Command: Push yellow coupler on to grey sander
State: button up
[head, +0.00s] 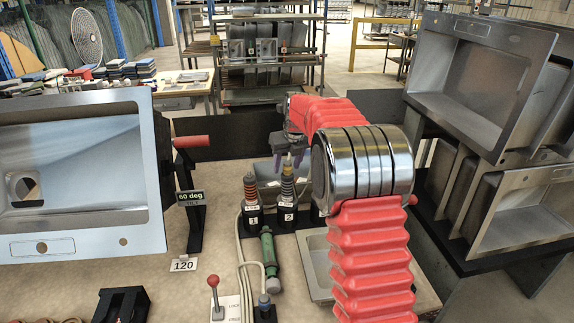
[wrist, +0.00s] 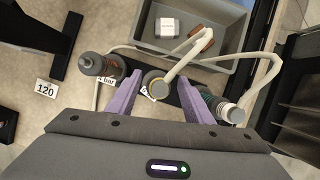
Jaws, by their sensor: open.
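My gripper (head: 288,159) is open above the post labelled 2, its purple fingers pointing down. In the wrist view the gripper (wrist: 161,80) has one finger on each side of a pale hose end with a yellowish ring (wrist: 155,84), which looks like the yellow coupler. Both fingers look apart from it. The same upright piece shows a yellowish tip (head: 286,162) in the head view. A small grey block (wrist: 172,22) lies in the grey tray; it may be the grey sander, but I cannot confirm this. My arm hides part of the tray in the head view.
A grey-topped post (wrist: 100,66) stands left of the fingers, and a ribbed post (wrist: 218,104) stands right. A steel sink (head: 75,175) is at left.

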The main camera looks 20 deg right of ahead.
jog(key=v, duration=1.3)
jog(key=shift+r, duration=0.3)
jog(key=shift+s+n, duration=0.1)
jog(key=shift+n, duration=0.2)
jog(key=s+f+n, duration=0.3)
jog(key=f+n, duration=0.2)
jog(key=n, duration=0.6)
jog(key=s+a+n, duration=0.4)
jog(key=s+n, duration=0.4)
jog(key=s, duration=0.4)
jog(key=s+a+f+n, duration=0.1)
jog(key=s+a+n, duration=0.4)
jog(key=s+n, duration=0.3)
jog(key=s+a+n+t, duration=0.1)
jog(key=s+a+n, duration=0.4)
jog(key=s, duration=1.1)
jog(key=n, duration=0.3)
jog(key=shift+s+f, duration=0.35)
